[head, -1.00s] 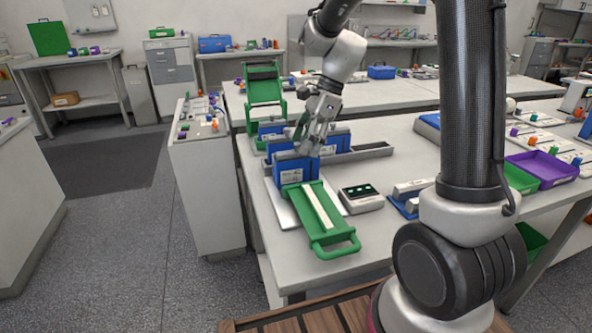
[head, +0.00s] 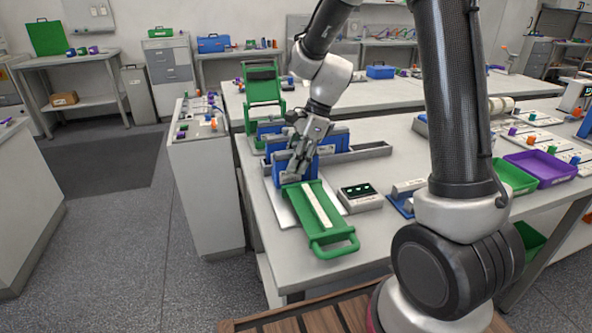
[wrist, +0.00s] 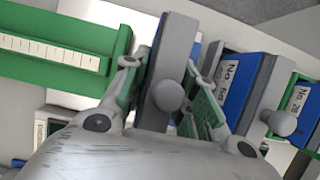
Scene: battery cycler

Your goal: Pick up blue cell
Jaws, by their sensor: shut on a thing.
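The nearest blue cell (head: 281,170) stands upright at the far end of the green slide tray (head: 340,236), on a pale plate on the bench. My gripper (head: 299,158) is over its top, fingers pointing down, and hides part of its front. In the wrist view my gripper (wrist: 168,80) is shut on this cell's grey top (wrist: 172,62), with a finger on each side and a round grey knob between them. I cannot see any gap beneath the cell.
Another blue cell (wrist: 240,75) stands close behind, with a further blue cell (wrist: 299,101) beyond it. A grey rail (head: 368,152) runs right from the cells. A meter box (head: 360,197) sits right of the tray. Free benchtop lies further right and back.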

